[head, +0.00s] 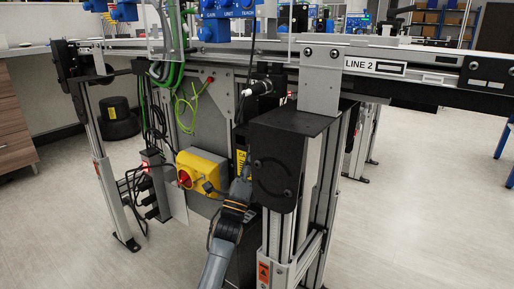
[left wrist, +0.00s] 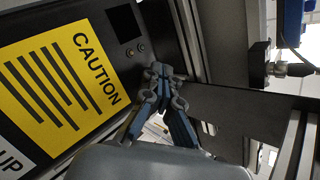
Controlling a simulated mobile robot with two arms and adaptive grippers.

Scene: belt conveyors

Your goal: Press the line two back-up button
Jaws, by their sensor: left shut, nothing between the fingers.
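The LINE 2 label (head: 361,64) is on the conveyor side rail in the head view. Below it stands the conveyor support with a dark box. My left gripper (head: 244,168) reaches up beside this box, near a yellow caution label (head: 241,160). In the left wrist view my left gripper (left wrist: 160,72) is shut and empty, its tips close to a dark panel. That panel carries a large yellow CAUTION label (left wrist: 58,82), a white label ending in "UP" (left wrist: 12,163) and two small round fittings (left wrist: 135,50). I cannot tell whether either is the button. My right gripper is not in view.
A yellow switch box with a red knob (head: 200,174) is left of my gripper. Loose cables (head: 132,190) hang at the left. The dark box (head: 285,160) and metal posts stand close on the right. The floor (head: 420,220) at the right is clear.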

